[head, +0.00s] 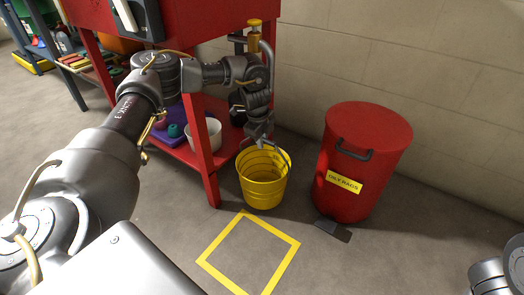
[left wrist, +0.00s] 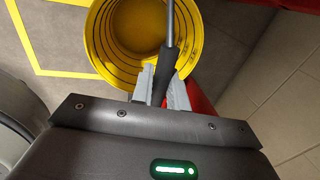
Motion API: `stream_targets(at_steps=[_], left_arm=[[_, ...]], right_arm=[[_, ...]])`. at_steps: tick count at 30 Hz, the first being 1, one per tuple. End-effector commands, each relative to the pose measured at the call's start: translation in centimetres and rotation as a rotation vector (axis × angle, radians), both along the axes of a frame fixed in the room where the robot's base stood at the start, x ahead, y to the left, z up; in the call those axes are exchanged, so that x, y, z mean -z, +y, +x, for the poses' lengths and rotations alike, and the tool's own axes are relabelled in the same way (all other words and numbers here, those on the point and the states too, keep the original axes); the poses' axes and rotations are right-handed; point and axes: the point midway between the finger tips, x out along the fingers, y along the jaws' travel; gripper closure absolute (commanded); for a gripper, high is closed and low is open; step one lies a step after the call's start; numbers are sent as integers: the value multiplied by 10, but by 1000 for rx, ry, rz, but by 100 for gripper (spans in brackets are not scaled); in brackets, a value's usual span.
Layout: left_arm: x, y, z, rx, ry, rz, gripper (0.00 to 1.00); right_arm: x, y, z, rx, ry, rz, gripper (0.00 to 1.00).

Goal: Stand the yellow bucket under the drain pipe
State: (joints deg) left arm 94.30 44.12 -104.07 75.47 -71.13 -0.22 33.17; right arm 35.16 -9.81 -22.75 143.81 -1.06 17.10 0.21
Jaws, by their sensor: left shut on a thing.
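The yellow bucket (head: 263,188) is upright between the red cart's leg and the red bin. In the left wrist view the bucket (left wrist: 105,45) shows its open, empty-looking inside with dark rings. My left gripper (head: 262,138) is above the bucket, shut on its handle; the handle's dark grip (left wrist: 163,75) sits between the grey fingers (left wrist: 160,88). I cannot tell whether the bucket touches the floor. A grey pipe with a yellow fitting (head: 254,38) rises behind my left wrist, by the wall; its lower end is hidden. My right gripper is out of view.
A yellow taped square (head: 285,261) marks empty floor in front of the bucket. The red bin (head: 345,205) with a black pedal (head: 333,229) stands close on the right. The red cart (head: 207,165) holds a white bowl (head: 213,133) on its lower shelf. A block wall (head: 420,60) runs behind.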

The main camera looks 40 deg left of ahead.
Motion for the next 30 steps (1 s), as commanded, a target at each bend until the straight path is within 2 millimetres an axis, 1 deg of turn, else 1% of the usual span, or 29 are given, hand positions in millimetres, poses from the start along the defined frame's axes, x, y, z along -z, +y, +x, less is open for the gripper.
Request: stream_targets(at_steps=[2, 5, 9, 11, 22, 23, 24, 27, 30], left_arm=[[0, 0, 1, 0, -2, 0, 100], [8, 3, 5, -2, -2, 0, 100], [30, 3, 4, 0, 0, 0, 100], [36, 3, 4, 0, 0, 0, 100], [37, 3, 4, 0, 0, 0, 100], [38, 3, 4, 0, 1, 0, 82], [38, 3, 4, 0, 1, 0, 76], [38, 3, 4, 0, 1, 0, 63], [38, 3, 4, 0, 1, 0, 62]], right_arm=[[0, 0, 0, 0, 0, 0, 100], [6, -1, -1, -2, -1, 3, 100], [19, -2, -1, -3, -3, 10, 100], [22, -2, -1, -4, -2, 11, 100], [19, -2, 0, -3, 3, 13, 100], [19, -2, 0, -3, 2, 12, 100], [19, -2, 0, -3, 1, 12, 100], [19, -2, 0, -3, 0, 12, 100], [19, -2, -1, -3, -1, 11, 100]])
